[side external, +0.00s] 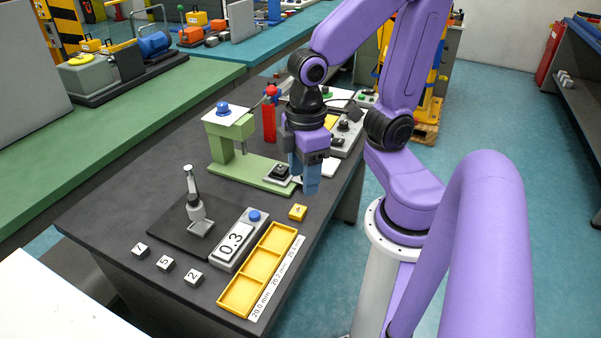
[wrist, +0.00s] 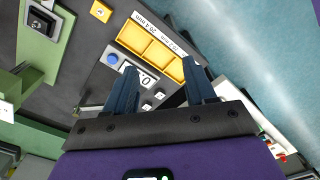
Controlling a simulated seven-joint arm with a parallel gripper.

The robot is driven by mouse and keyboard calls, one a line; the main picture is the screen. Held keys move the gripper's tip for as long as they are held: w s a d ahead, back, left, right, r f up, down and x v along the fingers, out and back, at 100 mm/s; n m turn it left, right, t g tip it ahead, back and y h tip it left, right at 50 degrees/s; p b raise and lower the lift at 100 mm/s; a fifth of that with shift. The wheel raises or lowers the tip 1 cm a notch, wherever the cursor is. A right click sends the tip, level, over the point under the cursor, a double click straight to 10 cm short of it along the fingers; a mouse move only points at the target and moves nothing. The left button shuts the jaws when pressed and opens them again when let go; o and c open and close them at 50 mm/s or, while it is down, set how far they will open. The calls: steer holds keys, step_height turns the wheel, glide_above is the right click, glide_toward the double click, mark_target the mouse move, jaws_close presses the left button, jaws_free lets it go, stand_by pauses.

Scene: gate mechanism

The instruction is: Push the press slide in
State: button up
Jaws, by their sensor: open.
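The green press (side external: 228,135) stands on the dark table, with a blue knob on top and a long green base. The press slide (side external: 281,174), a dark block with a knob on a light plate, sits at the right end of that base, out from under the press head. In the wrist view the slide (wrist: 41,22) is at the upper left. My gripper (side external: 304,180) points down, with blue fingers, just right of the slide in the side view. In the wrist view my gripper (wrist: 160,70) is open and empty. Whether a finger touches the slide cannot be told.
A yellow tray (side external: 279,238) with compartments, a 0.3 display unit (side external: 236,240) and a gauge stand (side external: 197,212) lie toward the front. A small yellow block (side external: 298,212) is near my gripper. A red bottle (side external: 269,122) and control boxes (side external: 345,135) stand behind.

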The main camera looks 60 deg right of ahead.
steer(key=w+d+f+m, duration=0.1)
steer(key=w+d+m, duration=0.2)
steer(key=d+m, duration=0.35)
steer(key=w+d+f+m, duration=0.2)
steer(key=w+d+m, duration=0.2)
steer(key=d, duration=0.5)
steer(key=w+d+f+m, duration=0.1)
steer(key=w+d+m, duration=0.2)
steer(key=d+m, duration=0.35)
steer(key=shift+n, duration=0.8)
steer(key=f, duration=0.5)
steer(key=d+f, duration=0.1)
steer(key=f, duration=0.5)
steer(key=d+f, duration=0.1)
steer(key=f, duration=0.5)
